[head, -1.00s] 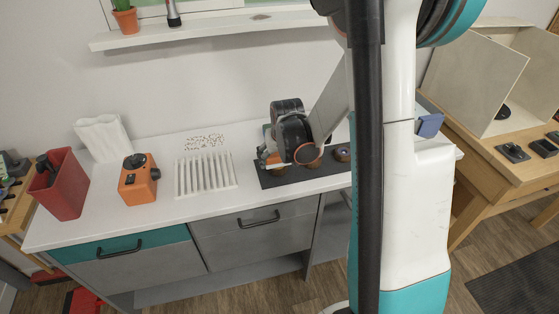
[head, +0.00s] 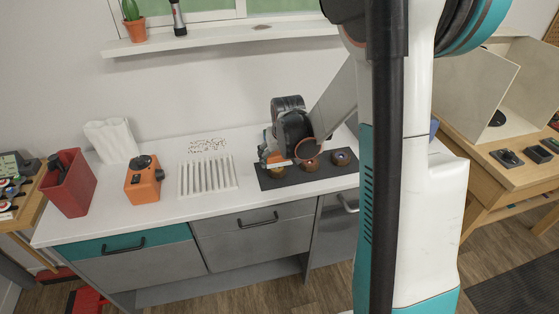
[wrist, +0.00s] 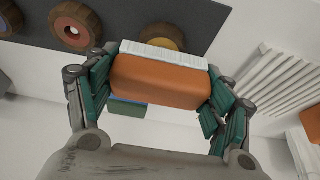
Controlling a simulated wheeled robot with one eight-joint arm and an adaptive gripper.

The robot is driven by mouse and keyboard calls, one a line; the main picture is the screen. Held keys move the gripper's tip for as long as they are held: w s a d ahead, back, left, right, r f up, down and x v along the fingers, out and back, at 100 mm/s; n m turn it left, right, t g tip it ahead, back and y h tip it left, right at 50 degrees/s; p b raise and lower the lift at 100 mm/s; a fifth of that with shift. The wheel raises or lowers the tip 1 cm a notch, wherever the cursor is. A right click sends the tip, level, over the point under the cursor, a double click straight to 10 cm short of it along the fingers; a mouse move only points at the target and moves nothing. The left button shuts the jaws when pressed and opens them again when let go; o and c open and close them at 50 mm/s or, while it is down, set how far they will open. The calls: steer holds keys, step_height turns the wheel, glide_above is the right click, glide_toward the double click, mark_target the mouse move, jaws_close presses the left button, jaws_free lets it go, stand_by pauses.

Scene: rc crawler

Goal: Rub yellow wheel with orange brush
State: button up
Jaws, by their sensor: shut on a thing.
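My gripper (wrist: 163,82) is shut on the orange brush (wrist: 158,84), one finger on each side. The brush's white bristles (wrist: 165,54) face the mat. The yellow wheel (wrist: 155,36) lies on the dark mat (wrist: 205,20), partly hidden behind the bristles. The bristles overlap its edge in the wrist view; I cannot tell if they touch it. In the head view my gripper (head: 272,153) is low over the left end of the mat, with the yellow wheel (head: 278,173) partly showing under the brush.
A white ribbed rack (head: 208,177), an orange device (head: 143,180) and a red bin (head: 70,185) are on the counter to the left.

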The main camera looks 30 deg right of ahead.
steer(key=shift+r+p, duration=1.35)
steer(key=shift+r, duration=0.95)
steer(key=shift+w+f+b, duration=0.15)
steer(key=shift+f+b, duration=0.35)
steer(key=shift+b, duration=1.6)
steer(key=shift+f, duration=0.1)
